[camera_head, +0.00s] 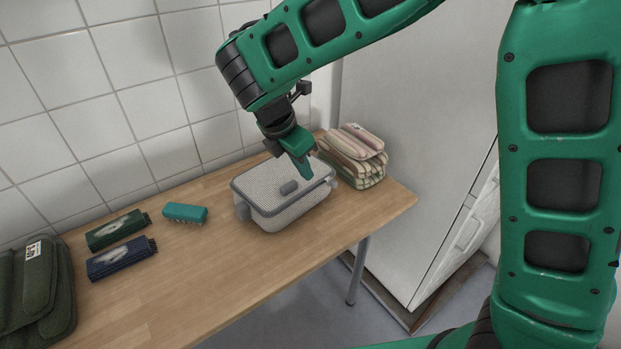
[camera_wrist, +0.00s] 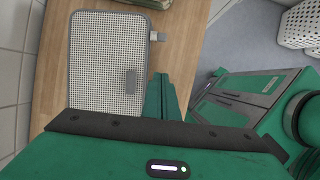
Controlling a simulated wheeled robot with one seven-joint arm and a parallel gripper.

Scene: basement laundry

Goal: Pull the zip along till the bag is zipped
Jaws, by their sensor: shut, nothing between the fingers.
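The bag (camera_head: 278,212) is a pale, box-shaped mesh bag with a grey-edged top, standing upright on the wooden table. Its mesh top also shows in the wrist view (camera_wrist: 97,62). A small grey oblong piece (camera_head: 289,187) lies on the top, and it shows in the wrist view (camera_wrist: 131,82). A grey tab (camera_wrist: 157,37) sticks out at one end of the bag. I cannot tell which piece is the zip slider. My green gripper (camera_head: 306,173) points down above the bag's far right part, shut and empty. In the wrist view its fingers (camera_wrist: 166,95) appear beside the bag's edge.
Folded striped cloths (camera_head: 355,155) lie just right of the bag. A teal brush (camera_head: 184,213), a green pack (camera_head: 117,229) and a navy pack (camera_head: 121,258) lie to the left, near a dark green bag (camera_head: 40,290). A white cabinet (camera_head: 410,150) stands right of the table (camera_head: 190,285).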

